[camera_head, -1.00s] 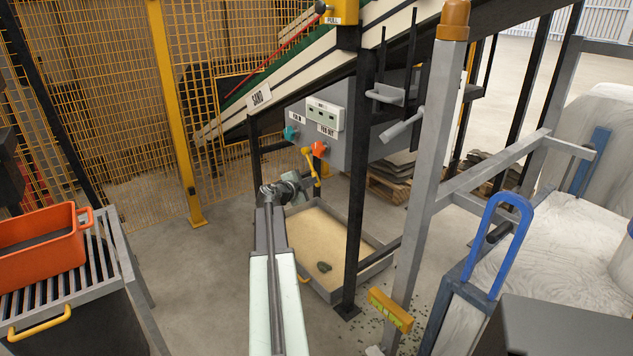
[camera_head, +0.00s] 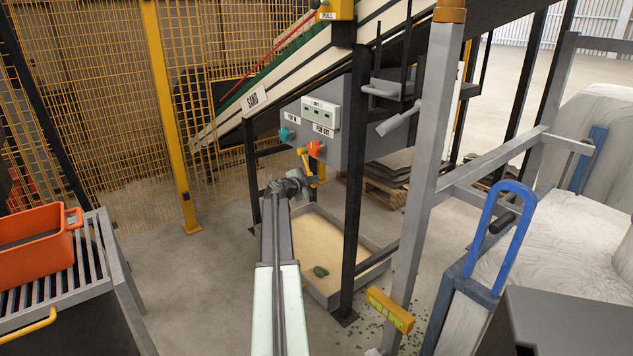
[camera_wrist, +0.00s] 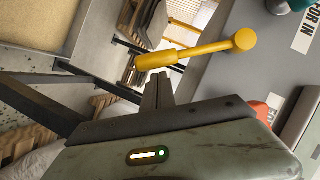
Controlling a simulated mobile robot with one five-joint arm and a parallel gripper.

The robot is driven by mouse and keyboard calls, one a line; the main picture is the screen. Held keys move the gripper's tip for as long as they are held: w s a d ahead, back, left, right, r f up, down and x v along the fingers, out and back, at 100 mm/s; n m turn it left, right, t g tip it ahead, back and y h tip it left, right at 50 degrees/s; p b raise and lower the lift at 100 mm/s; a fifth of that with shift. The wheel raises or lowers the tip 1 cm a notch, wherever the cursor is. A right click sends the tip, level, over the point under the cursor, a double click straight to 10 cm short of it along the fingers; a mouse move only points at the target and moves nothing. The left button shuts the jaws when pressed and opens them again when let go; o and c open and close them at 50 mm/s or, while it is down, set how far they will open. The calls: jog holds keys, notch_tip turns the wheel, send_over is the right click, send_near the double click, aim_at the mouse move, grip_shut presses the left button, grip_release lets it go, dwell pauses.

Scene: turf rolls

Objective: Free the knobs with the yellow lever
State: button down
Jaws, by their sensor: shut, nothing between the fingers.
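The yellow lever (camera_head: 304,160) hangs on the grey box under the conveyor, below the knobs. In the wrist view the lever (camera_wrist: 205,50) has a round hub at right and a thicker grip at left. The teal knob (camera_head: 286,133) is by the "FOR IN" label and the orange-red knob (camera_head: 315,149) by the "FOR OUT" label. Both show partly in the wrist view, teal (camera_wrist: 277,5) and orange-red (camera_wrist: 258,109). My gripper (camera_wrist: 158,76) is shut and empty, its fingertips right by the lever's grip; I cannot tell whether they touch. In the head view my wrist partly hides the lever.
A sand tray (camera_head: 376,262) lies on the floor below. A black post (camera_head: 354,200) and a grey post (camera_head: 425,180) stand to the right. A slatted stand with an orange crate (camera_head: 35,240) is at left. Yellow mesh fencing (camera_head: 95,90) closes the back left.

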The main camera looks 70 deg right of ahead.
jog(key=shift+w+f, duration=0.1)
jog(key=shift+f, duration=0.1)
